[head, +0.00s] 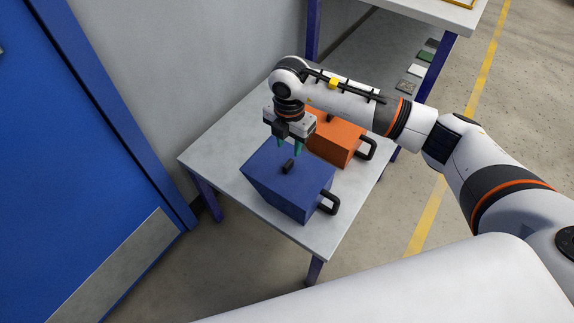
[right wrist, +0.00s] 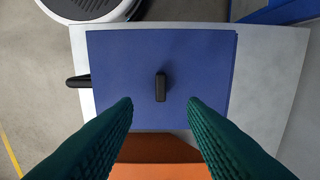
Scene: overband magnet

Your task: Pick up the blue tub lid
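The blue tub (head: 287,190) stands on a small grey table, its flat blue lid (head: 312,175) on top. The lid has a small black knob (head: 288,166) in its middle, and the tub has a black side handle. In the right wrist view the lid (right wrist: 120,60) fills the middle, with the knob (right wrist: 160,87) between and beyond the fingertips. My right gripper (head: 289,149) points down above the lid; its green fingers (right wrist: 160,103) are apart with nothing between them. My left gripper is not in view.
An orange tub (head: 338,140) with a black handle stands just behind the blue one, close to my right gripper. The small table (head: 215,158) has free room at its left. A blue door (head: 60,170) is at the left, and a taller table (head: 420,8) is at the back.

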